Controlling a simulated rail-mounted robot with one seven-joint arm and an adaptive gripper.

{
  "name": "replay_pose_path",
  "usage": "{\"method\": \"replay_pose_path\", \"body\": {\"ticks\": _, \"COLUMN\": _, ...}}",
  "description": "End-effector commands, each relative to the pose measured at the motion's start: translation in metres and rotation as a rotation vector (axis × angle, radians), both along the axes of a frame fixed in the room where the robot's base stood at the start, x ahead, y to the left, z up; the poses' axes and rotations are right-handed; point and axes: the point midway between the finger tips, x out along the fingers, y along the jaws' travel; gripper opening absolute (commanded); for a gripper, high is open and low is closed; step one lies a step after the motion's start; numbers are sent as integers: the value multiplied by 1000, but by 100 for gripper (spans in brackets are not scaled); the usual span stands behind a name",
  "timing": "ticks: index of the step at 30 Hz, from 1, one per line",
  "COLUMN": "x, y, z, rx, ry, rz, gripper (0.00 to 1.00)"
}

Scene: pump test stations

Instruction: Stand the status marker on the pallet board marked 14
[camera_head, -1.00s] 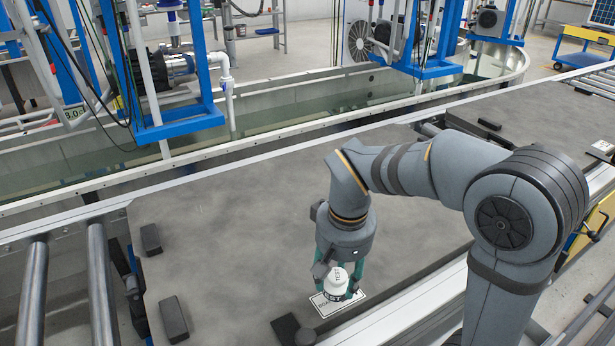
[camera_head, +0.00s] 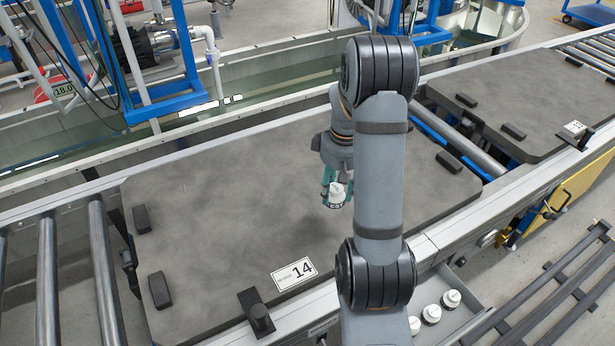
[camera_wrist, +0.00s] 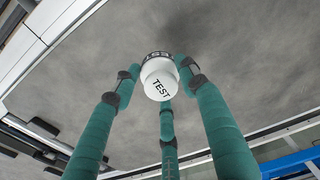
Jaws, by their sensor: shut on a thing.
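The status marker (camera_head: 337,193) is white and round, with a dark lettered band and TEST on its top, which also shows in the wrist view (camera_wrist: 160,82). My gripper (camera_head: 336,186) is shut on it, with green fingers around its sides in the wrist view (camera_wrist: 155,88). The marker is over the grey pallet board (camera_head: 225,205), right of its middle. Whether its base touches the board I cannot tell. A white label (camera_head: 294,273) reading 14 lies near the board's front edge. My arm hides part of the board's right side.
A black post (camera_head: 259,317) stands at the front edge beside the label. Black blocks (camera_head: 159,290) sit near the board's corners. An open drawer (camera_head: 465,318) at the front right holds several similar white markers. Another board (camera_head: 530,95) lies to the right. Much of the board is bare.

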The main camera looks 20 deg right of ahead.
Motion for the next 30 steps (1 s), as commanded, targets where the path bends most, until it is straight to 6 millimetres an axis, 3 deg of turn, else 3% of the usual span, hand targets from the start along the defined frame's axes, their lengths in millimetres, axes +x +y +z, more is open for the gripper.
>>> {"method": "replay_pose_path", "body": {"ticks": 6, "x": 49, "y": 20, "z": -33, "rx": 1, "ry": 3, "rz": 4, "gripper": 15}}
{"method": "replay_pose_path", "body": {"ticks": 12, "x": 84, "y": 31, "z": -54, "rx": 1, "ry": 1, "rz": 1, "gripper": 15}}
{"method": "replay_pose_path", "body": {"ticks": 18, "x": 94, "y": 35, "z": -64, "rx": 1, "ry": 2, "rz": -1, "gripper": 15}}
{"method": "replay_pose_path", "body": {"ticks": 25, "x": 93, "y": 35, "z": -95, "rx": 1, "ry": 3, "rz": 0, "gripper": 15}}
{"method": "replay_pose_path", "body": {"ticks": 30, "x": 94, "y": 35, "z": -101, "rx": 0, "ry": 0, "rz": -1, "gripper": 15}}
